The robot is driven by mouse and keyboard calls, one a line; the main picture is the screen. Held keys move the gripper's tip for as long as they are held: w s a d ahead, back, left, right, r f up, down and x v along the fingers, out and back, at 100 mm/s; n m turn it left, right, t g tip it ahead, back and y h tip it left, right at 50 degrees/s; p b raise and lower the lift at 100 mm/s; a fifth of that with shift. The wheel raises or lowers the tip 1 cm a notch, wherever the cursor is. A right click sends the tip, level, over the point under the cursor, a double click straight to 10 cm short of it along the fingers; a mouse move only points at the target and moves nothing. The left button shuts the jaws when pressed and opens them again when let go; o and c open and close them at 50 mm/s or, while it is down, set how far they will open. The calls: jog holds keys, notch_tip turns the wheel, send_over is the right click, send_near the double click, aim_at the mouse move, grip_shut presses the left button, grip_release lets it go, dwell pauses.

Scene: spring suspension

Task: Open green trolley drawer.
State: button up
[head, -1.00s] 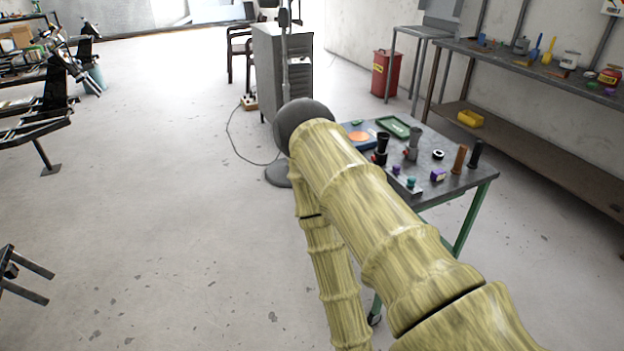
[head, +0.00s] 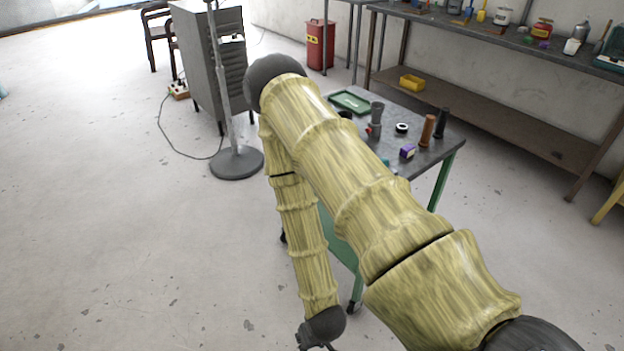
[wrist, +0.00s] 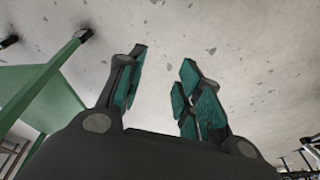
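The green trolley (head: 447,182) stands right of centre in the head view, with green legs and a grey top holding small items. My arm crosses in front of it and hides much of its near side. A green panel (head: 343,243) shows low behind the arm; I cannot make out the drawer or its handle. My gripper (head: 316,343) is at the bottom edge, partly cut off, below and left of the trolley. In the wrist view my gripper (wrist: 163,57) has its fingers apart with only floor between them. Green trolley parts (wrist: 42,92) show to its left, apart from the fingers.
A grey cabinet (head: 200,60) and a stand with a round base (head: 237,164) are behind left. A cable lies on the floor there. A workbench (head: 490,50) and red bin (head: 320,45) line the back wall. The floor at left is clear.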

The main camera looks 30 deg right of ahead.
jog(key=w+d+m+t+h+b, duration=0.1)
jog(key=w+d+m+t+b, duration=0.2)
jog(key=w, duration=0.5)
jog(key=w+d+m+t+h+b, duration=0.1)
jog(key=w+m+t+b, duration=0.3)
jog(key=w, duration=0.5)
jog(key=w+d+m+t+b, duration=0.15)
jog(key=w+b, duration=0.25)
jog(key=w, duration=0.4)
jog(key=w+d+r+m+t+h+b, duration=0.1)
jog(key=w+d+r+m+h+b, duration=0.2)
jog(key=w+d, duration=0.3)
jog(key=w+d+r+m+t+h+b, duration=0.1)
jog(key=w+d+r+m+h+b, duration=0.3)
jog(key=d, duration=0.5)
jog(key=w+d+r+m+t+h+b, duration=0.2)
jog(key=w+d+r+m+h+b, duration=0.1)
jog(key=w+d+r+m+b, duration=0.3)
jog(key=shift+w+d+r+h+b, duration=0.25)
jog(key=shift+w+d, duration=0.3)
jog(key=shift+w, duration=0.25)
jog(key=shift+w+d+r+h+b, duration=0.15)
jog(key=shift+w+d+r+b, duration=0.1)
jog(key=shift+w+d, duration=0.4)
jog(key=shift+w+a, duration=0.1)
jog(key=shift+a, duration=0.05)
grip_shut()
